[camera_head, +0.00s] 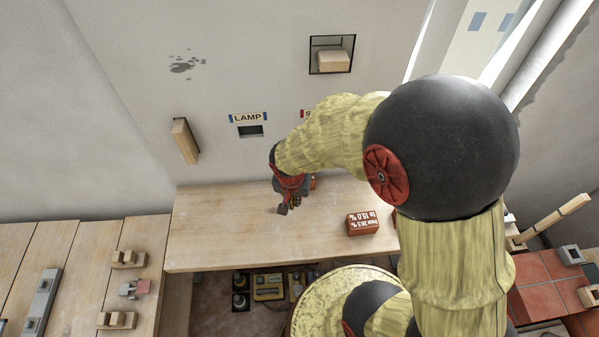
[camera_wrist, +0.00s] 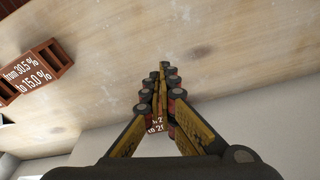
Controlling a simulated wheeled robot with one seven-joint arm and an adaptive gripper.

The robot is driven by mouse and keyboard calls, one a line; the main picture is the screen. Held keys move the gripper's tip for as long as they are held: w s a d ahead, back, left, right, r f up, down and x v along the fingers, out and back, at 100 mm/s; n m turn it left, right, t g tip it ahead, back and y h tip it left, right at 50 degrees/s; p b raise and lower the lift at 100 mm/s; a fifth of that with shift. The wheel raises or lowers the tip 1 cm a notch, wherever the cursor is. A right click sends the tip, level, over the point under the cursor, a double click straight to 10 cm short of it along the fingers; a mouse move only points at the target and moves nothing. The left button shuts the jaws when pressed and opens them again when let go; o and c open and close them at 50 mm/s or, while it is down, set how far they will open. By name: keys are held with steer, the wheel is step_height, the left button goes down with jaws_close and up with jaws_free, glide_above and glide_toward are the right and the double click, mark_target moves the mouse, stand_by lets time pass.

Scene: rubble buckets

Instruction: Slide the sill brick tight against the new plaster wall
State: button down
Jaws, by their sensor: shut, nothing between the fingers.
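A red brick (camera_head: 363,223) labelled "from 30.5 % to 15.0 %" lies on the wooden shelf (camera_head: 220,235), apart from the back wall (camera_head: 240,70). It also shows at the left of the wrist view (camera_wrist: 35,72). A second red brick (camera_head: 313,183) is mostly hidden behind my gripper, close to the wall. In the wrist view, a bit of its white lettering (camera_wrist: 156,128) shows between my fingers. I cannot tell whether it touches the wall. My gripper (camera_head: 283,209) is shut and empty, low over the shelf; its fingers show in the wrist view (camera_wrist: 162,70).
A LAMP label (camera_head: 248,117) sits over a slot in the wall. A wooden block (camera_head: 185,141) sticks out at left, and a niche (camera_head: 332,55) holds a pale block. Small wooden pieces (camera_head: 128,258) lie on the left planks. The shelf's left part is clear.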

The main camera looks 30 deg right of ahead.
steer(key=w+d, duration=0.2)
steer(key=w, duration=0.1)
steer(key=w+d, duration=0.3)
steer(key=w+d+f+p, duration=0.1)
steer(key=w+d, duration=0.1)
steer(key=w, duration=0.1)
steer(key=shift+d, duration=0.25)
steer(key=shift+w+f+b, duration=0.1)
steer(key=shift+f+b, duration=0.25)
steer(key=shift+b, duration=0.05)
steer(key=shift+s+a+f, duration=0.1)
steer(key=shift+s, duration=0.15)
